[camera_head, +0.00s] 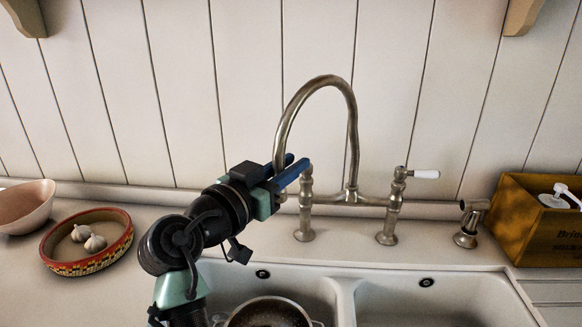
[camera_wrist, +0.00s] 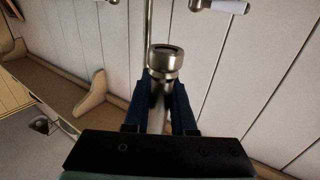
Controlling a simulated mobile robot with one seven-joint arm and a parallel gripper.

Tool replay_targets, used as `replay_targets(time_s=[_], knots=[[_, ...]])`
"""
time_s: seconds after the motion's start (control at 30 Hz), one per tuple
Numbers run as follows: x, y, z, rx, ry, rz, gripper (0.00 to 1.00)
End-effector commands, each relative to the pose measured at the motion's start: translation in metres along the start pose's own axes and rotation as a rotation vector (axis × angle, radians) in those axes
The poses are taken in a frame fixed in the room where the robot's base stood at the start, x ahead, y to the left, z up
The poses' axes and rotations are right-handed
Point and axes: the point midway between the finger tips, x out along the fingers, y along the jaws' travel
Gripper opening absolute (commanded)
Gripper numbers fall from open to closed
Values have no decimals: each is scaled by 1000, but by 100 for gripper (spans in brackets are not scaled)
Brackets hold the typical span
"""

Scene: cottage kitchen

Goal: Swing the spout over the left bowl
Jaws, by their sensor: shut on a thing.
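The bridge tap's brushed metal spout (camera_head: 325,82) arches up from the middle of the tap and comes down on the left. My gripper (camera_head: 290,172) is shut on the spout near its lower end, with a blue finger on each side. The spout's round end (camera_wrist: 163,60) shows between my fingers (camera_wrist: 160,105) in the wrist view. The left bowl (camera_head: 315,288) of the white sink is below in the picture, partly hidden by my arm. The right bowl (camera_head: 440,300) lies beside it. I cannot tell whether the spout's end is over the left bowl or behind its rim.
A white-handled tap lever (camera_head: 425,174) sticks out right. A pan (camera_head: 268,312) stands in the left bowl. A side spray (camera_head: 467,225) and a wooden box (camera_head: 530,220) are at right. A patterned dish (camera_head: 95,262) with garlic and a pink bowl (camera_head: 25,207) are at left.

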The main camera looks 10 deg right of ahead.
Motion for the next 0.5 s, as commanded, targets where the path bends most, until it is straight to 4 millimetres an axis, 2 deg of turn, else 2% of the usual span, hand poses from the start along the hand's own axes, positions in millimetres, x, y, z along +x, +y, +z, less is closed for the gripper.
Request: replay_targets(time_s=[0.1, 0.13, 0.3, 0.5], knots=[[0, 0, 0, 0, -1, 0, 0], [0, 0, 0, 0, -1, 0, 25], [0, 0, 0, 0, -1, 0, 53], [0, 0, 0, 0, 0, 0, 53]])
